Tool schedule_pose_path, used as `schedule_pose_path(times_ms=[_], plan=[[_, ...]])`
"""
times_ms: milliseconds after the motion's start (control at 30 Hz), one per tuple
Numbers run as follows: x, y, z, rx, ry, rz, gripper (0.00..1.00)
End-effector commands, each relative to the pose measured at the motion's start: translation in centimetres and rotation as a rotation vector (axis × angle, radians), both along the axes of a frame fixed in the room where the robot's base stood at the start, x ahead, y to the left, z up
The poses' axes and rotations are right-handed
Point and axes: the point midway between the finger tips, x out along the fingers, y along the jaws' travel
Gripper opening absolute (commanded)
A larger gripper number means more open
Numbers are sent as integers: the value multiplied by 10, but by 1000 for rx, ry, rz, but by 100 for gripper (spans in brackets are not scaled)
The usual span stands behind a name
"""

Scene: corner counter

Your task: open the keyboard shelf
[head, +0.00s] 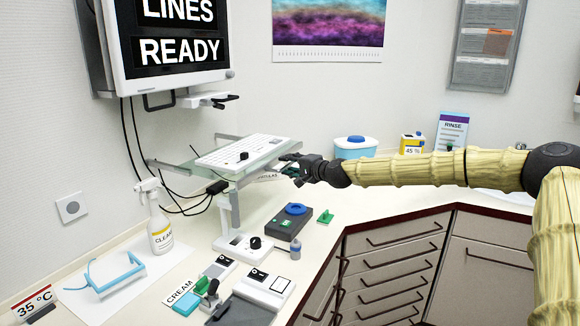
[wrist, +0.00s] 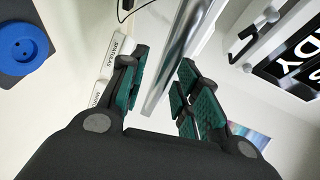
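The keyboard shelf (head: 197,172) is a glass plate on a wall arm and a grey post, below the monitor. A white keyboard (head: 243,151) with a dark knob lies on it. My gripper (head: 287,165) is at the shelf's right end. In the wrist view, my gripper (wrist: 164,60) is open, with one green-padded finger on each side of the shelf's shiny edge (wrist: 182,40). The edge reaches in between the fingers. A gap shows beside the left finger; whether the right finger touches the edge I cannot tell.
Below the shelf are a grey device with a blue disc (head: 295,209), a spray bottle (head: 160,230) and several small devices. A white box labelled SPATULAS (wrist: 122,48) lies near the left finger. The monitor (head: 170,45) hangs above.

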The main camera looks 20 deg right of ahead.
Motion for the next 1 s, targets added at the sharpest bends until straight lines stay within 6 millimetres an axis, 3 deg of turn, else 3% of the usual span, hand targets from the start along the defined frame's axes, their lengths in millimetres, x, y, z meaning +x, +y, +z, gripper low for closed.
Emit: schedule_pose_path(times_ms=[167,1000], plan=[[-9,-3,3,1,-1,-1,32],[-95,-32,18,1,-1,0,32]])
